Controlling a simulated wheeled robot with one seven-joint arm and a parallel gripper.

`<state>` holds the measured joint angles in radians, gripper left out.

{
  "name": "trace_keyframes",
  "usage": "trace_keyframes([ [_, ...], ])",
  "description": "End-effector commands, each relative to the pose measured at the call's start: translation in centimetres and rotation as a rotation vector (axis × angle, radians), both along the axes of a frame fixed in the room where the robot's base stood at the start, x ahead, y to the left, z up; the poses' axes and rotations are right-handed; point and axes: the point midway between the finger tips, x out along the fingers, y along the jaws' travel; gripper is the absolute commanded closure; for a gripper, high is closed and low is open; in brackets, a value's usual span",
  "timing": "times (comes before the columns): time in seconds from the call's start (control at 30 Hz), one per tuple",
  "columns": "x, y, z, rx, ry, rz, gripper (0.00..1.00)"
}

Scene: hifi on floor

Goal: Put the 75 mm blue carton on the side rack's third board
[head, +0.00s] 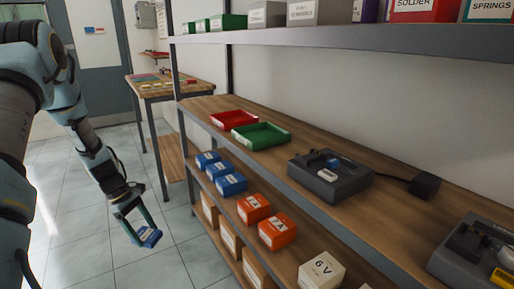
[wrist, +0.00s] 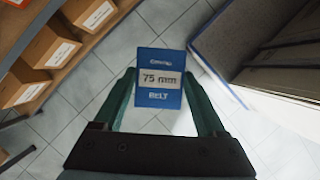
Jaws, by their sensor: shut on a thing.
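My gripper (head: 141,225) is shut on a blue carton (head: 149,238), held over the floor left of a rack. In the wrist view the carton (wrist: 158,92) sits between the green fingers of my gripper (wrist: 158,95), and its label reads "75 mm" and "BELT". The rack (head: 345,232) has a high grey shelf, a wooden worktop and lower wooden boards. Several similar blue cartons (head: 231,184) stand on the board under the worktop. I cannot tell whether this is the side rack.
Orange cartons (head: 277,230) and a white "6 V" carton (head: 321,271) share the blue cartons' board. Brown boxes (head: 229,239) stand below. Red (head: 233,119) and green trays (head: 261,135) and a dark device (head: 330,177) lie on the worktop. Tiled floor (head: 85,235) is open at left.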

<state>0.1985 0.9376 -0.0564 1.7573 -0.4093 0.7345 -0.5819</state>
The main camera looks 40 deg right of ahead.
Motion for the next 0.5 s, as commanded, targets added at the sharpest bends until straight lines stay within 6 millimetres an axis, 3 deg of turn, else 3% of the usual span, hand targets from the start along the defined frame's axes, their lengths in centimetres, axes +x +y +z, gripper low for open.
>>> trace_keyframes([
  [0.03, 0.1, -2.6, 2.6, -0.003, -0.008, 0.06, 0.79],
  [0.3, -2.2, -14.9, 14.1, -0.007, -0.005, 0.451, 0.79],
  [0.5, -5.7, -21.6, 21.3, -0.007, -0.002, 0.671, 0.79],
])
